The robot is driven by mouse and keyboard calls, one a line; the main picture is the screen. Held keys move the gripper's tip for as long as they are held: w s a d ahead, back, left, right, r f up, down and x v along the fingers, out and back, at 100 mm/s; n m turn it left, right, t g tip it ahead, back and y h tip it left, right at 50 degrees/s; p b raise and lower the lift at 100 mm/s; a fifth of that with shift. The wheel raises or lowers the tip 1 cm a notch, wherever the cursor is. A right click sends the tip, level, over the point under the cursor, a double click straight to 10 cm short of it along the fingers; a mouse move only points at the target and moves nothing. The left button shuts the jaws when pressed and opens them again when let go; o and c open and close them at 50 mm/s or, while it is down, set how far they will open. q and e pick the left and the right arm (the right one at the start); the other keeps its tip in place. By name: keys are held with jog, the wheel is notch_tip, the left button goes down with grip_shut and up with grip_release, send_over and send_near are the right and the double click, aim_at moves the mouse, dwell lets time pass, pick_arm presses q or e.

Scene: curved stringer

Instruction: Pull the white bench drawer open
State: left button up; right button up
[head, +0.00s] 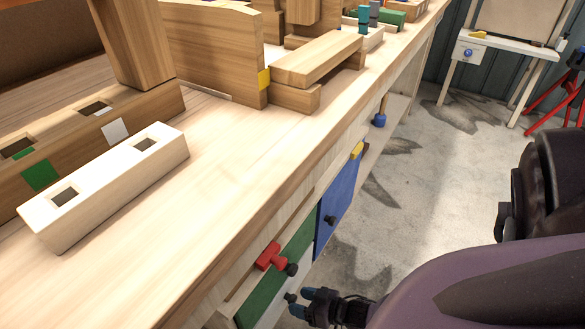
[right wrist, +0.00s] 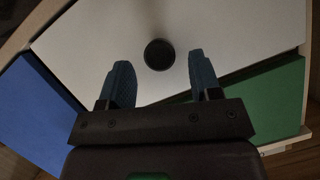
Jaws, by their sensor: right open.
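The white drawer front (right wrist: 235,35) fills the upper part of the right wrist view, with a round black knob (right wrist: 158,54) on it. My right gripper (right wrist: 162,80) is open, its two blue fingertips apart on either side below the knob; nothing is between them. In the head view, the right gripper (head: 305,303) is low beside the bench front, close to a small dark knob (head: 290,297). Only a thin strip of the white front (head: 275,316) shows there, below the green panel. Whether the fingers touch the drawer I cannot tell. My left gripper is not in view.
A green panel (head: 283,268) with a red block (head: 269,256) and a blue panel (head: 335,208) with a yellow block (head: 356,150) line the bench front. The bench top (head: 225,170) carries wooden blocks.

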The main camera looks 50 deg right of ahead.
jog(key=shift+x, duration=1.2)
jog(key=shift+c, duration=0.2)
grip_shut()
